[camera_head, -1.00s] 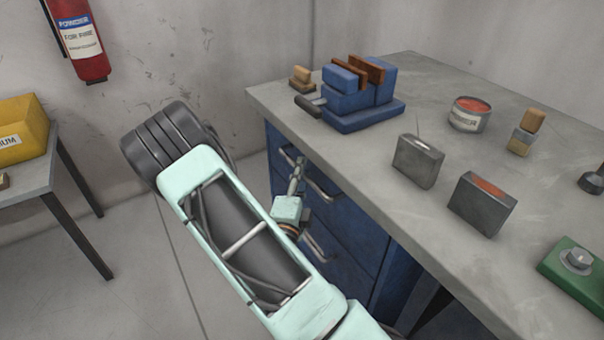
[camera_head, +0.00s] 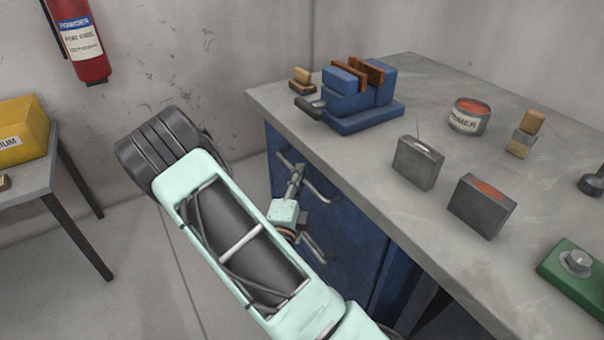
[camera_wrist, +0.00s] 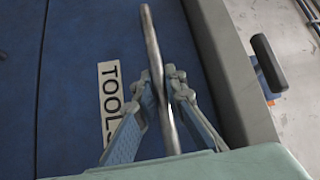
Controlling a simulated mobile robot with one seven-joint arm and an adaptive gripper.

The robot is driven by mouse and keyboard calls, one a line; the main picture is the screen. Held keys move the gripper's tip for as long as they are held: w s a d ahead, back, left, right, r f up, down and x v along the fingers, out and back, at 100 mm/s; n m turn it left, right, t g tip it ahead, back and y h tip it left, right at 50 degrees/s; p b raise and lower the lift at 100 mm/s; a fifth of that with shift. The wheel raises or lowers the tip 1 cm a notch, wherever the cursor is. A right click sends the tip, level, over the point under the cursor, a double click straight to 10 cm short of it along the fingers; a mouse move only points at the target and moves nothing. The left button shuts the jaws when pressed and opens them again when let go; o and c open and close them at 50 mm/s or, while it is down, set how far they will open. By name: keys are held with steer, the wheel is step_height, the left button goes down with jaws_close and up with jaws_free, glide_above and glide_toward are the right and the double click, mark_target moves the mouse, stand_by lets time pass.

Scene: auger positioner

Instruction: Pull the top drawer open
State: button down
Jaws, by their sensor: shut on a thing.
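The blue drawer cabinet (camera_head: 345,245) stands under the grey workbench top. Its top drawer has a metal bar handle (camera_head: 322,190), which also runs between the fingers in the wrist view (camera_wrist: 151,40). My gripper (camera_head: 298,180) is at this handle, partly hidden behind my arm. In the wrist view my gripper (camera_wrist: 162,98) has both fingers closed around the bar. The blue drawer front (camera_wrist: 80,50) carries a white TOOLS label (camera_wrist: 110,95), partly covered by a finger. I cannot tell clearly whether the drawer stands out from the cabinet.
A lower handle (camera_head: 315,250) sits beneath the gripper. The bench top (camera_head: 370,150) holds a blue vise (camera_head: 360,110), a primer can (camera_head: 468,116) and several blocks. A side table (camera_head: 40,180) with a yellow box (camera_head: 22,125) stands left. Floor between is clear.

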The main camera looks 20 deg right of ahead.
steer(key=s+a+p, duration=0.3)
steer(key=a, duration=1.2)
steer(key=s+a+p, duration=0.3)
steer(key=a, duration=1.3)
steer(key=shift+a, duration=0.25)
steer(key=shift+s, duration=0.1)
steer(key=c, duration=2)
jaws_free()
steer(key=v, duration=1.2)
